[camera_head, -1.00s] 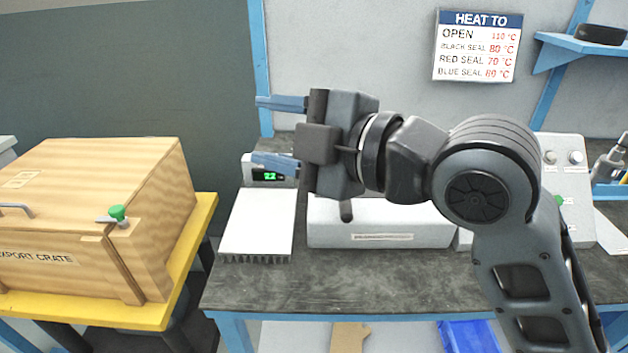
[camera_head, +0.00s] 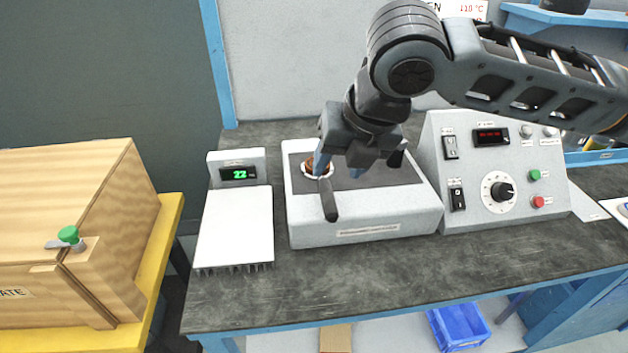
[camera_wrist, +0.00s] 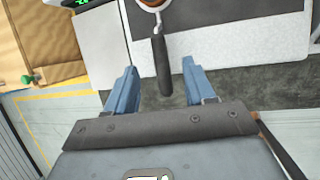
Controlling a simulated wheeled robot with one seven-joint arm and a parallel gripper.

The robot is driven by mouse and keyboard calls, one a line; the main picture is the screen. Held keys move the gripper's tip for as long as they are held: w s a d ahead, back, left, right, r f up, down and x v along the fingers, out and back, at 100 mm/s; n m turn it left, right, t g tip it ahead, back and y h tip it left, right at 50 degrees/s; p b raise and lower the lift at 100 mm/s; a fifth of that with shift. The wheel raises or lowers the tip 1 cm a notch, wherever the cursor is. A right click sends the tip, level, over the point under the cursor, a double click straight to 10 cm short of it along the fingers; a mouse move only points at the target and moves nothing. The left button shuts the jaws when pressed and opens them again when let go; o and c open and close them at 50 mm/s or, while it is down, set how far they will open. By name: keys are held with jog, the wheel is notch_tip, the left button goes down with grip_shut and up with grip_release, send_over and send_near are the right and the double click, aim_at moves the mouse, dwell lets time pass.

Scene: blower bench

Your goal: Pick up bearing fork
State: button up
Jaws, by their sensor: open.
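The bearing fork has a black handle (camera_head: 328,202) and a pale ring end (camera_head: 317,172) around a copper-brown part on the heater's dark top. Its handle reaches over the heater's front edge. My gripper (camera_head: 322,162) points down above the heater, just behind the handle in the head view, and hides part of the fork's surroundings. In the wrist view, my open gripper (camera_wrist: 160,72) has its two blue fingers on either side of the black handle (camera_wrist: 161,68), with gaps on both sides. The ring end is cut off at the top there. The fingers' height over the handle is unclear.
The heater (camera_head: 365,222) stands on the dark bench (camera_head: 330,277), between a white-topped unit reading 22 (camera_head: 233,228) and a control box (camera_head: 490,195) with a dial. A wooden crate (camera_head: 75,200) stands at left. The bench front is clear.

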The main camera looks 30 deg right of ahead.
aim_at(327, 184)
jog(key=shift+x, duration=3.55)
grip_shut()
